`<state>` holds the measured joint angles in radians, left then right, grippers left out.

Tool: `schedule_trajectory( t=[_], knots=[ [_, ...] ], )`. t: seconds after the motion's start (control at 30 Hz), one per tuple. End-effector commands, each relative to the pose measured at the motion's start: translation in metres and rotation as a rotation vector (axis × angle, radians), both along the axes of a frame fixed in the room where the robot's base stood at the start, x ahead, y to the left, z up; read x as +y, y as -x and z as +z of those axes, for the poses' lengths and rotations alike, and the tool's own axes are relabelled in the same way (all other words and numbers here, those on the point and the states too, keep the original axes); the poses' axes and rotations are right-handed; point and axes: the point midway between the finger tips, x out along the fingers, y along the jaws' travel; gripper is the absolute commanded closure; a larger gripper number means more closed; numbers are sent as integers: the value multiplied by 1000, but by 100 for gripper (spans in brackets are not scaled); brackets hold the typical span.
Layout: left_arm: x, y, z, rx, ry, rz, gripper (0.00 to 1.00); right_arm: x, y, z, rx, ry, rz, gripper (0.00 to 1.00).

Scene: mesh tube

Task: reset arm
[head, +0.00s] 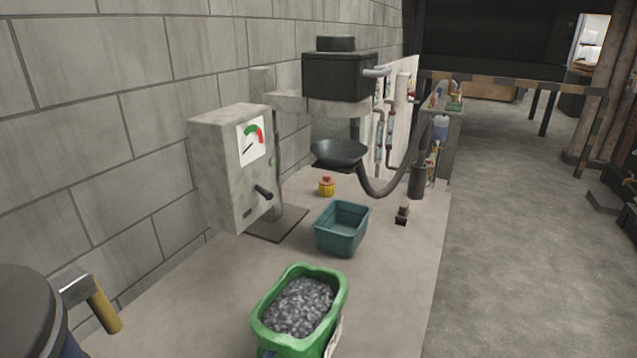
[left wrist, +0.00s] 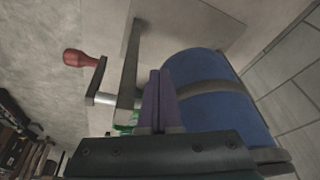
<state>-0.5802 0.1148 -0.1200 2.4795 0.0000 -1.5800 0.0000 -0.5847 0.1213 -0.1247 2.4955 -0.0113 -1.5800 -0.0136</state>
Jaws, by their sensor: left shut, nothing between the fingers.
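My left gripper (left wrist: 157,80) shows in the left wrist view, its two narrow purple fingers together with nothing held. Beside the fingers, to the right, is a blue drum (left wrist: 212,95) with a grey band around it. To the left is a metal crank arm (left wrist: 103,85) with a red handle (left wrist: 80,58). A small bit of green shows behind the gripper body; I cannot tell what it is. In the head view I see neither gripper clearly. My right gripper is in neither view.
In the head view a green tub (head: 342,297) of grey gravel stands in front of a teal bin (head: 342,232). A grey box with a dial (head: 225,170) stands by the block wall. A dark round object (head: 25,305) and a handle (head: 103,308) are at lower left.

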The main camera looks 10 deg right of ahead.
Motion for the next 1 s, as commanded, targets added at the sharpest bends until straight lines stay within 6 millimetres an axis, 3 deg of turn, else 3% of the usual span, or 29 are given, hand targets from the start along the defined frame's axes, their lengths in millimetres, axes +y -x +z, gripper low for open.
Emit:
schedule_trajectory(
  t=[0.03, 0.27, 0.6, 0.7, 0.83, 1.0],
  knots=[
    [0, 1, 27, 5, -2, 0, 100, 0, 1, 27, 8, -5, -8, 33],
    [2, 0, 96, -2, -7, -5, 100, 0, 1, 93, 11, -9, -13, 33],
    [2, 0, 240, -3, -9, -6, 100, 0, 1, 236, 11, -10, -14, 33],
    [2, -1, 272, -3, -9, -6, 100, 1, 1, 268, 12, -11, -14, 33],
    [2, -1, 296, -3, -9, -6, 100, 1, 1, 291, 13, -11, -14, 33],
    [2, 0, 302, -3, -6, -4, 100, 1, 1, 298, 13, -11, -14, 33]
  ],
)
